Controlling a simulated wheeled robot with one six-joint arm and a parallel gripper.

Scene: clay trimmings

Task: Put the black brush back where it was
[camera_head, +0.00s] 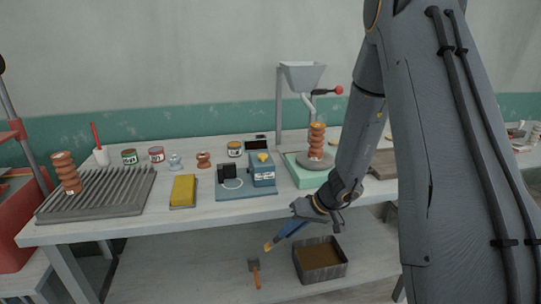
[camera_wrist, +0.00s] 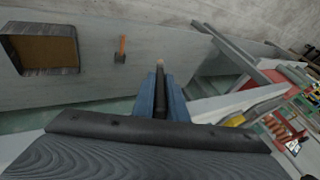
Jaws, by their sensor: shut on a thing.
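My gripper (camera_head: 281,237) is in front of the worktable's front edge, below the tabletop and above the lower shelf, pointing down and to the left. In the wrist view my gripper (camera_wrist: 160,78) has its two blue fingers shut on the black brush (camera_wrist: 159,88). The brush is a slim dark stick lying along the fingers, with a pale tip showing past them. In the head view only the tan tip of the brush (camera_head: 268,246) shows clearly; the fingers hide the rest.
On the lower shelf are a dark box (camera_head: 325,277) with brown contents and an orange-handled tool (camera_head: 256,279). The tabletop holds a ribbed grey rack (camera_head: 100,192), a yellow sponge-like block (camera_head: 183,189), jars, a blue device (camera_head: 262,170) and a funnel stand (camera_head: 279,110).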

